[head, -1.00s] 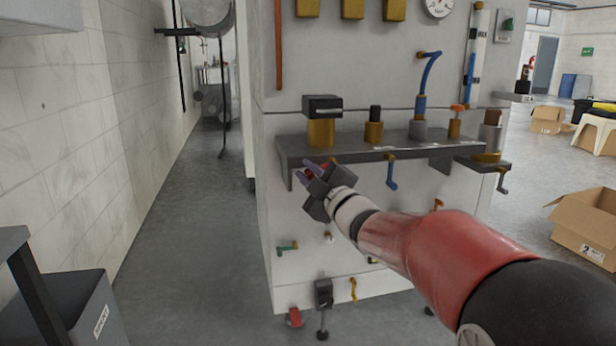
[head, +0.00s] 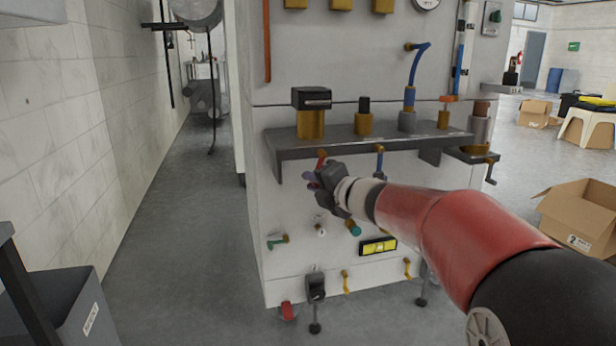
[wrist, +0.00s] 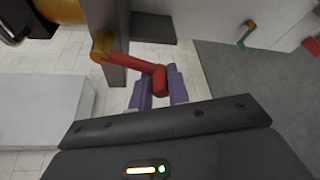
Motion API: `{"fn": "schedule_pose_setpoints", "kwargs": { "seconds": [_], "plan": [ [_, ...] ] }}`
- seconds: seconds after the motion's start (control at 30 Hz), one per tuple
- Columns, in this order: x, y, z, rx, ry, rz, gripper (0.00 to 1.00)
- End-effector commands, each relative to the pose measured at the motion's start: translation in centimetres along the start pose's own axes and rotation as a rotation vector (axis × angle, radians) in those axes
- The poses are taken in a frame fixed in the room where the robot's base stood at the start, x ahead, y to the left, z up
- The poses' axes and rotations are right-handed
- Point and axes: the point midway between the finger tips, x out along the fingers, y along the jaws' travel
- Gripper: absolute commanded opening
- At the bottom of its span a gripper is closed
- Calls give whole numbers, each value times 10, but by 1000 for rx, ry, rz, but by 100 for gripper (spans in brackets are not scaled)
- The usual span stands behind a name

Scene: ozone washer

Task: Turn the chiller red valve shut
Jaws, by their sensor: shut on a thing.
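The red valve handle (wrist: 138,68) runs from a brass fitting (wrist: 102,46) and bends down at its free end in the wrist view. My gripper (wrist: 160,88) has its two purple fingers on either side of that bent end and is shut on it. In the head view the red handle (head: 321,161) shows just below the grey shelf, and my gripper (head: 312,181) is at its lower end. The dark gripper body hides part of the contact in the head view.
The grey shelf (head: 345,143) with brass and dark fittings juts out above my gripper. The aisle floor (head: 185,235) on the left is clear.

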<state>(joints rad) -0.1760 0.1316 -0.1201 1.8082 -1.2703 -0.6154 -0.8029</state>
Motion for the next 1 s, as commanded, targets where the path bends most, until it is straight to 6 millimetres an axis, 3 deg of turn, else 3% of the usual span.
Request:
{"fn": "schedule_pose_setpoints", "kwargs": {
  "seconds": [0.5, 1.0],
  "plan": [
    [-7, -10, 19, -318, -6, -132, 0],
    [-9, -12, 24, -382, -11, -158, 0]
  ]
}}
